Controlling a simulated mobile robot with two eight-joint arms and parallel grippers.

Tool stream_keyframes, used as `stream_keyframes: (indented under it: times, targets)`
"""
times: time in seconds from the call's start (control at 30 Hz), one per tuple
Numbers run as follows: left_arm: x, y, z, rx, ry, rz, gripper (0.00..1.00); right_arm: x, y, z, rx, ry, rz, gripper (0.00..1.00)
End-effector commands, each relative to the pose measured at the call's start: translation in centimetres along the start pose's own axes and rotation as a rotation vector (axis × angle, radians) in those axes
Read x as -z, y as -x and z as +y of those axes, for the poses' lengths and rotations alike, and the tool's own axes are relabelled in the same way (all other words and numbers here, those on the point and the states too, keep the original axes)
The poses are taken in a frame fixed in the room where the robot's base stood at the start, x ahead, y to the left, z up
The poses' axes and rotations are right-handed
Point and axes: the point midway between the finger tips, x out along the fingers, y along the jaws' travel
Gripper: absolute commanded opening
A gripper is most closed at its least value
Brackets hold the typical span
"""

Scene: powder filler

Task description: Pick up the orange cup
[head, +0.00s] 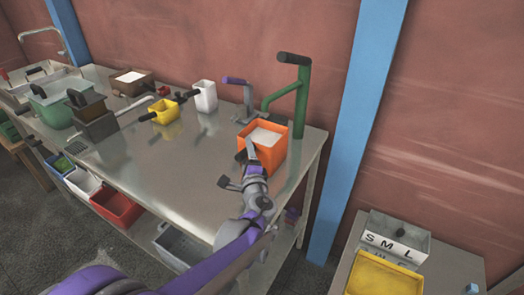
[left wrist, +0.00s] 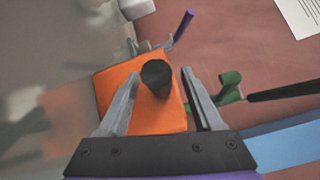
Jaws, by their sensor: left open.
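The orange cup (head: 272,153) is a square orange container with white powder in it, standing near the right end of the metal table. In the left wrist view the orange cup (left wrist: 118,82) lies beyond my fingers, and its dark round handle (left wrist: 157,76) shows end-on between them. My left gripper (head: 247,152) is open at the near side of the cup, one finger on each side of the handle. I cannot tell whether either finger touches it. The gripper hides part of the cup's front in the head view. My right gripper is not in view.
A green lever press (head: 301,95) stands just behind the cup, with a purple-handled device (head: 246,95) beside it. A white cup (head: 206,96) and a yellow cup (head: 164,110) stand further left. The table's middle (head: 170,165) is clear. A blue post (head: 358,125) rises at right.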

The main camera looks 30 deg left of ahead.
Motion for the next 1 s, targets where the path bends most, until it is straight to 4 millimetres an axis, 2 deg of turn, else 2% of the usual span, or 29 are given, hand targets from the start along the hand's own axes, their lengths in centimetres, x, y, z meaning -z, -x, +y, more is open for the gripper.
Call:
stream_keyframes:
  times: [0.2,0.57,1.0]
  targets:
    - [0.0,-0.03,0.01,0.0,0.0,0.001,0.65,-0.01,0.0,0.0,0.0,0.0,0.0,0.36]
    - [0.0,0.0,0.01,0.0,0.001,0.0,0.0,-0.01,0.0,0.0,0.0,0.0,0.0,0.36]
    - [-0.08,-0.01,-0.29,0.0,0.001,0.0,0.0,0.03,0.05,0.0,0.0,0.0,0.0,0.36]
